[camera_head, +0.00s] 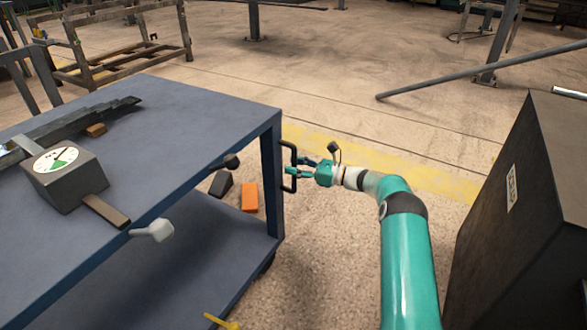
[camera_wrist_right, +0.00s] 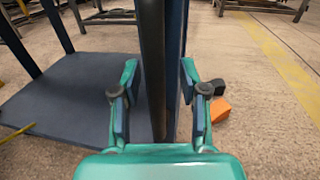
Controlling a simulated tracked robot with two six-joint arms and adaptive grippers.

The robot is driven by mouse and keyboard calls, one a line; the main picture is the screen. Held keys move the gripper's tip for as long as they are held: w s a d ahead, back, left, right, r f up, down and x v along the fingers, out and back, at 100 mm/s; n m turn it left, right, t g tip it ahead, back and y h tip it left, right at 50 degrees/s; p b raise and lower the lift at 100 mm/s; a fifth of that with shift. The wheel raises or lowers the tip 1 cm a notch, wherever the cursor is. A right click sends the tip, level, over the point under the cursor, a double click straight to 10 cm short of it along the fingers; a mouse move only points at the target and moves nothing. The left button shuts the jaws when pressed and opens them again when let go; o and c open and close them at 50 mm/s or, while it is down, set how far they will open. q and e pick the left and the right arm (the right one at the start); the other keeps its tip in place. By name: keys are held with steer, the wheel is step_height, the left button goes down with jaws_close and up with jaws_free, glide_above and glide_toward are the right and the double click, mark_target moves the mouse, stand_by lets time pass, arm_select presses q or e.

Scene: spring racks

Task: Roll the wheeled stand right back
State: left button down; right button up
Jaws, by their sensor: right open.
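The wheeled stand (camera_head: 190,105) is a blue two-level cart, with its lower shelf (camera_head: 215,240) also showing in the right wrist view (camera_wrist_right: 75,105). A dark upright handle (camera_head: 294,153) is fixed to its right corner post. My right gripper (camera_head: 302,168) is at this handle, coming from the right. In the right wrist view, its open fingers (camera_wrist_right: 158,75) stand on either side of the dark handle bar (camera_wrist_right: 151,50), with the blue post behind. Contact with the bar is unclear. A dark wheel shows partly under the near right corner. My left gripper is out of view.
A dial gauge box (camera_head: 70,180) and a grey bar (camera_head: 75,125) lie on the stand's top. An orange block (camera_head: 250,197) and a black wedge (camera_head: 221,184) are on the floor behind the post. A dark cabinet (camera_head: 530,200) stands at right; open floor lies beyond.

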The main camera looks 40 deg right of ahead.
steer(key=v, duration=1.2)
steer(key=shift+f, duration=0.1)
